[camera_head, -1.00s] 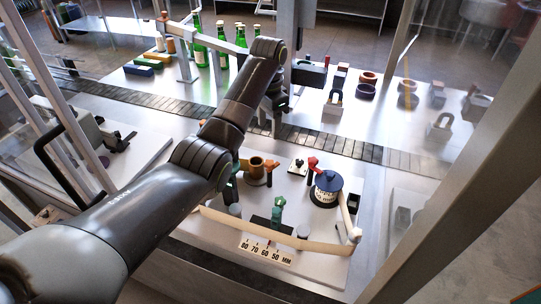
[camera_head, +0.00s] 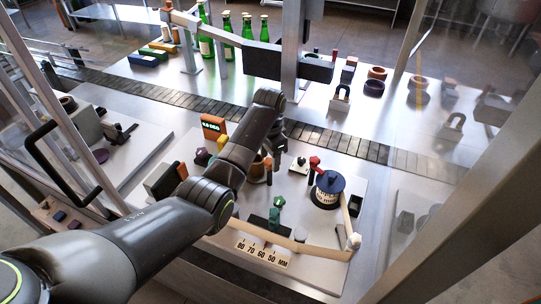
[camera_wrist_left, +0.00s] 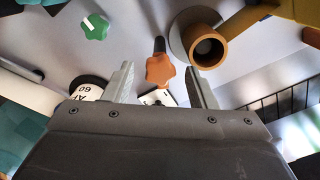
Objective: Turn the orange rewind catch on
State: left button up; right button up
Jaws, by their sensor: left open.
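The orange rewind catch (camera_wrist_left: 160,70) shows in the left wrist view as a lobed orange knob with a dark stem, framed between my open fingertips. Contact cannot be told. In the head view a small orange knob (camera_head: 268,163) beside the brown-orange ring is probably the same catch. My left gripper (camera_wrist_left: 159,84) is open and empty, pointing down over the board. In the head view my left gripper (camera_head: 277,132) is at the arm's end, its fingertips largely hidden. My right gripper is out of view.
An orange cup (camera_wrist_left: 207,48) stands close to the right finger; a green knob (camera_wrist_left: 95,27) is upper left. The blue-topped spool (camera_head: 327,188), a red knob (camera_head: 315,163) and a cream strip (camera_head: 290,243) share the board. A dark beam (camera_head: 290,64) and green bottles (camera_head: 226,35) stand behind.

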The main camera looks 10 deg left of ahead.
pick_arm(q)
jog(key=c, duration=1)
jog(key=shift+o, duration=0.2)
jog(key=shift+n, duration=0.3)
jog(key=n, duration=0.3)
jog(key=shift+r+n, duration=0.1)
jog(key=shift+n, duration=0.2)
jog(key=n, duration=0.4)
jog(key=shift+n, duration=0.3)
jog(key=n, duration=0.4)
jog(key=shift+n, duration=2.5)
